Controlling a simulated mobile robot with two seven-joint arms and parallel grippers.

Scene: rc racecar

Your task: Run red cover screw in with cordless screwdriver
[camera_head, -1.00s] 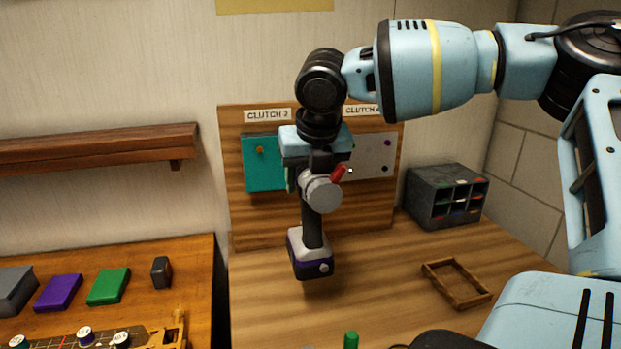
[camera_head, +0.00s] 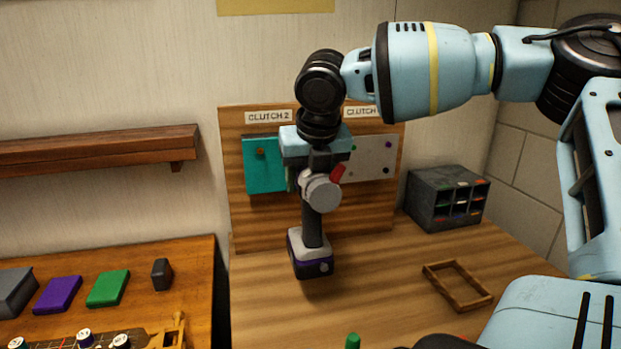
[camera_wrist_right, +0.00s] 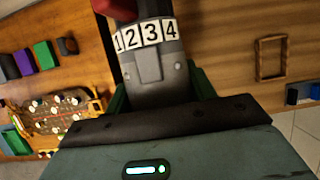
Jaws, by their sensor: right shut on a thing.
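My right gripper (camera_head: 312,165) is shut on the cordless screwdriver (camera_head: 311,222) and holds it in front of the wooden board, battery end down. The screwdriver is black and grey with a purple band and a red part at its head. In the right wrist view, its body shows a 1-2-3-4 number ring (camera_wrist_right: 146,36) between my green fingers. A teal cover plate (camera_head: 264,176) bears an orange-brown screw head (camera_head: 260,151). A pale grey cover plate (camera_head: 374,161) shows purple and dark screw heads. I cannot make out a red screw or the bit tip. My left gripper is out of view.
The wooden board (camera_head: 355,221) stands at the back of the bench, with clutch labels above the plates. A grey compartment box (camera_head: 444,199) and an empty wooden frame (camera_head: 457,286) are at right. Coloured blocks lie on the left table. A wall shelf (camera_head: 95,149) is at left.

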